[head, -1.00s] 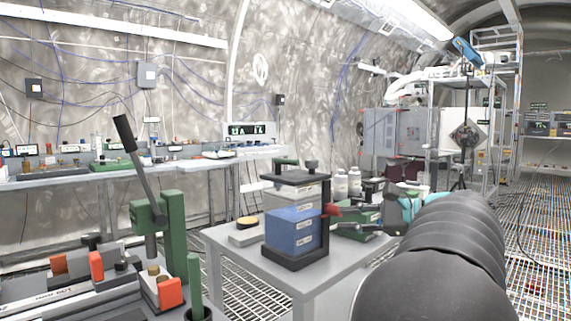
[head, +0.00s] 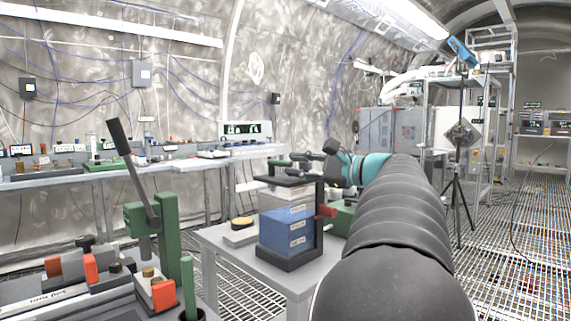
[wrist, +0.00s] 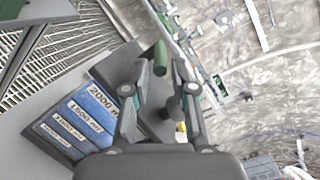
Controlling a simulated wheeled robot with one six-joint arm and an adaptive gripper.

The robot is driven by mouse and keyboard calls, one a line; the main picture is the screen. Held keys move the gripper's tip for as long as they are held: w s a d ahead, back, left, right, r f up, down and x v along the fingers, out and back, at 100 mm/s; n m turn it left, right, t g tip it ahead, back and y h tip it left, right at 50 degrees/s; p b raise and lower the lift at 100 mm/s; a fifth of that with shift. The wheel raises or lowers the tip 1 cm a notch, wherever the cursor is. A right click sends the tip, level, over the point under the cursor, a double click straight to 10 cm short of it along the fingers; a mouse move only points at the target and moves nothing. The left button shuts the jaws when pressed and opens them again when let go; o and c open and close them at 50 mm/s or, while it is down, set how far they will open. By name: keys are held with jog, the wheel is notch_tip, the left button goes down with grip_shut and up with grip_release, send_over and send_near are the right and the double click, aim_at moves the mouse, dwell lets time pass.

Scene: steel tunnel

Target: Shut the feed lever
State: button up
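A tank (head: 287,230) of blue liquid with a dark frame and lid stands on the small grey table; it also shows in the wrist view (wrist: 85,118). My gripper (head: 300,164) is above the tank's lid, pointing left. In the wrist view my gripper (wrist: 158,68) is open, its fingers well apart. The lower part of the handle is hidden.
A red tap (head: 327,211) sticks out at the tank's right side. A green press (head: 165,220) with a long black handle stands at the left. A round yellow-topped item (head: 242,223) lies on the small table (head: 222,245). A long bench runs behind.

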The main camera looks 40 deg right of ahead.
aim_at(284, 163)
jog(key=shift+x, duration=1.75)
grip_shut()
jog(key=shift+f, duration=0.1)
jog(key=shift+s+a+m+t+h+b, duration=0.1)
jog(key=shift+a+m+t+h+b, duration=0.2)
jog(key=shift+m+h+b, duration=0.5)
jog(key=shift+a+m+h+b, duration=0.2)
jog(key=shift+m+h+b, duration=0.4)
jog(key=shift+h, duration=0.9)
